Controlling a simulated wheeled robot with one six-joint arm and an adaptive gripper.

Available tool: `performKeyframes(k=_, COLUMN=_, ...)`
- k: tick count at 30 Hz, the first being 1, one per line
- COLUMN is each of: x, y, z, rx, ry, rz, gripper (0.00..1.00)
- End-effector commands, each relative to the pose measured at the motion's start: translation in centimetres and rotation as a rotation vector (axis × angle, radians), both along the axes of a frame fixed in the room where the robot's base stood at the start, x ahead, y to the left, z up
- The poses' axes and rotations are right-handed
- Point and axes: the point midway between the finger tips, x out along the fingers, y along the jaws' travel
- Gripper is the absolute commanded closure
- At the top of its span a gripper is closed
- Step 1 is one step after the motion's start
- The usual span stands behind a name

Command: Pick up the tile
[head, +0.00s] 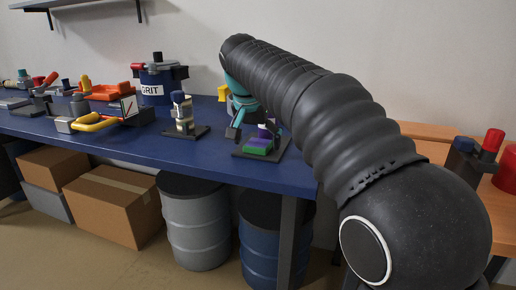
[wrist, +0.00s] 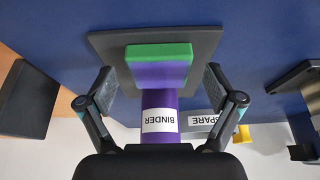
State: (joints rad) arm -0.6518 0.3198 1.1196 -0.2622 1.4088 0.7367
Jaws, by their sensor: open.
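A small green-and-purple block, which looks like the tile (head: 258,146), lies on a dark square base plate (head: 278,152) at the right end of the blue bench. In the wrist view the tile (wrist: 160,72) shows a purple face and a green edge, with the base plate (wrist: 207,42) around it. A purple cylinder labelled BINDER (wrist: 160,112) stands right beside it. My gripper (wrist: 158,76) is open, with one finger on each side of the tile and visible gaps to both. In the head view my arm partly hides the gripper (head: 250,128).
A grey part labelled SPARE (wrist: 204,122) is close to one finger. A small post-like fixture (head: 182,114) stands left of the base plate. A blue GRIT drum (head: 153,88) and several tools crowd the bench (head: 155,145) farther left. An orange table (head: 420,140) adjoins at right.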

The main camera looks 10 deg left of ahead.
Motion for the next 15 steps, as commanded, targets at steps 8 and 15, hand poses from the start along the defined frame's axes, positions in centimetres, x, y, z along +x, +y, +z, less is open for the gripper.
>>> performKeyframes(k=8, x=-0.01, y=0.01, z=0.04, rx=0.000, ry=0.000, rz=0.000, gripper=0.46)
performKeyframes(k=15, x=-0.02, y=0.01, z=0.06, rx=0.000, ry=0.000, rz=0.000, gripper=0.82)
